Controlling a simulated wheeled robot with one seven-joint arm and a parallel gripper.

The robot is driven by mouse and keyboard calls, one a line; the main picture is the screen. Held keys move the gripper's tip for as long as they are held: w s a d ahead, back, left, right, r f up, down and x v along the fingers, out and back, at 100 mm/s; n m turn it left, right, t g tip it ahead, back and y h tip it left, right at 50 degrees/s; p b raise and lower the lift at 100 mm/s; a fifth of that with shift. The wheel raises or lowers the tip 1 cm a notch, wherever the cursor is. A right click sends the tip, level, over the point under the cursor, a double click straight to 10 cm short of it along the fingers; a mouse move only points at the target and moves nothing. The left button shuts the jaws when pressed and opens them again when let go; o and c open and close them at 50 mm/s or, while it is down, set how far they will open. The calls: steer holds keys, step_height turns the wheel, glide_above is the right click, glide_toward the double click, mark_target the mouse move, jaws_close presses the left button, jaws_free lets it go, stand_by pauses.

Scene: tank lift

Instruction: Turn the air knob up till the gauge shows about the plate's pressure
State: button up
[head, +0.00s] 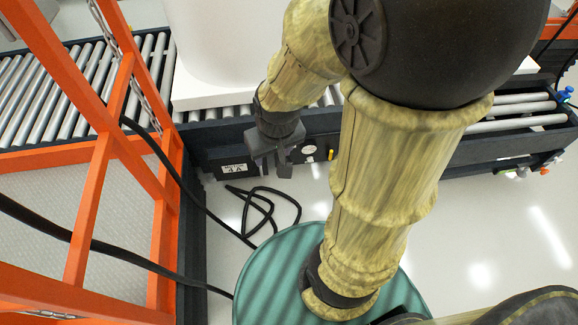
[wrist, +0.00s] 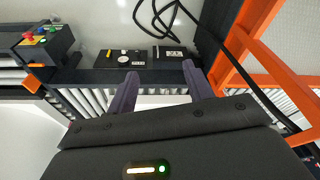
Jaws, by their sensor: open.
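My gripper (head: 277,163) is open and empty, in front of the dark side rail of the conveyor. In the wrist view its two fingers (wrist: 159,70) stand apart, near the dark control boxes. A small round white gauge (head: 310,149) sits on one box; it also shows in the wrist view (wrist: 123,58). A white plate (head: 234,169) with dark marks is on the neighbouring box, and shows in the wrist view (wrist: 174,54). Its marks and the gauge reading are too small to read. I cannot make out the air knob clearly.
A yellow piece (head: 331,154) sits beside the gauge. A black hose (head: 260,205) lies looped on the floor. An orange frame (head: 90,190) stands at left. The roller conveyor (head: 85,85) carries a large white tank (head: 222,45). A box with coloured buttons (wrist: 45,42) shows in the wrist view.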

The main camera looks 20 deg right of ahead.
mark_target(289, 161)
steer(key=shift+o, duration=0.7)
steer(key=w+d+f+t+b, duration=0.2)
steer(key=w+f+b, duration=0.2)
steer(key=w+f, duration=0.5)
steer(key=w+d+f+t+b, duration=0.2)
steer(key=w+f+b, duration=0.3)
steer(key=w+f, duration=0.5)
steer(key=shift+w+d+m, duration=0.4)
steer(key=shift+w+d, duration=0.25)
steer(key=shift+d, duration=0.05)
steer(key=w+d+f+t+h+b, duration=0.1)
steer(key=w+d+f+t+b, duration=0.15)
steer(key=f, duration=0.55)
steer(key=w+d+f+m+t+b, duration=0.15)
steer(key=w+f+b, duration=0.25)
steer(key=f, duration=0.5)
steer(key=w+d+f+t+h+b, duration=0.1)
steer(key=w+d+f+b, duration=0.25)
steer(key=f, duration=0.45)
steer(key=s+d+f+m+t+h+b, duration=0.1)
steer(key=s+f+b, duration=0.3)
steer(key=f, duration=0.9)
steer(key=s+d+f+m+t+h+b, duration=0.1)
steer(key=s+f+t+b, duration=0.3)
steer(key=f, duration=0.9)
steer(key=shift+s+d+f+t+h+b, duration=0.25)
steer(key=shift+s+d+h+b, duration=0.45)
steer(key=shift+s, duration=0.45)
steer(key=shift+w+d, duration=0.1)
